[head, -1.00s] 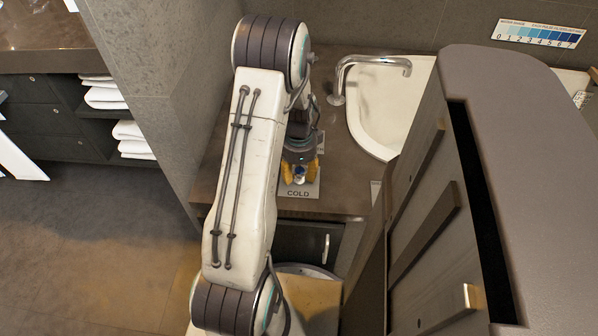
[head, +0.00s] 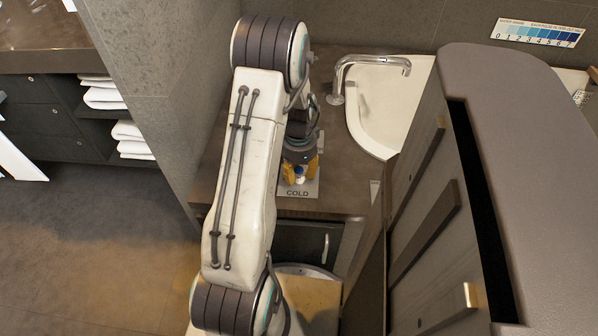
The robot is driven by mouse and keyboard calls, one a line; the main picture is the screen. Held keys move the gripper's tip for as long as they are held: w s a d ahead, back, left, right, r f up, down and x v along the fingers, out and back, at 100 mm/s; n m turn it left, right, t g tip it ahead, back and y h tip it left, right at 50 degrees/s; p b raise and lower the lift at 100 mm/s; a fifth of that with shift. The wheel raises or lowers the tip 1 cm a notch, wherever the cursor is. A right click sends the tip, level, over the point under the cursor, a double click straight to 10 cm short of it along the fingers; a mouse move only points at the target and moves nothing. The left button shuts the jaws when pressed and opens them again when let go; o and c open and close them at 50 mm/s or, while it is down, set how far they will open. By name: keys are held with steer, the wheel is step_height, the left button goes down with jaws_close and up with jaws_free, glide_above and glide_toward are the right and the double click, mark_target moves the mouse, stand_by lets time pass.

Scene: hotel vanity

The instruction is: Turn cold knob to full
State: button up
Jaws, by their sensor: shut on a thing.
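The cold knob (head: 299,173) shows as a small blue and white piece between yellow fingers. It stands on a pale plate (head: 297,194) marked COLD, at the front of the brown vanity counter. My gripper (head: 300,175) points down over it and is shut on the knob, one finger on each side. Most of the knob is hidden by the fingers and the wrist, so its angle cannot be told. The chrome faucet (head: 372,64) arches over the white basin (head: 372,108) behind and to the right. No water stream can be made out.
A blue scale card (head: 537,33) numbered 0 to 7 is on the back wall. A tiled wall (head: 165,95) stands close on the left. Folded white towels (head: 133,140) lie on shelves further left. A cabinet door handle (head: 325,248) is below the counter.

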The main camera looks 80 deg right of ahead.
steer(key=n, duration=0.4)
steer(key=shift+w+a+f+n, duration=0.1)
steer(key=shift+n, duration=0.2)
steer(key=n, duration=0.3)
steer(key=shift+n+b, duration=0.3)
steer(key=shift+n, duration=0.1)
steer(key=n, duration=0.3)
steer(key=shift+a, duration=0.1)
steer(key=shift+n, duration=1.9)
steer(key=shift+a, duration=0.1)
steer(key=o, duration=1.2)
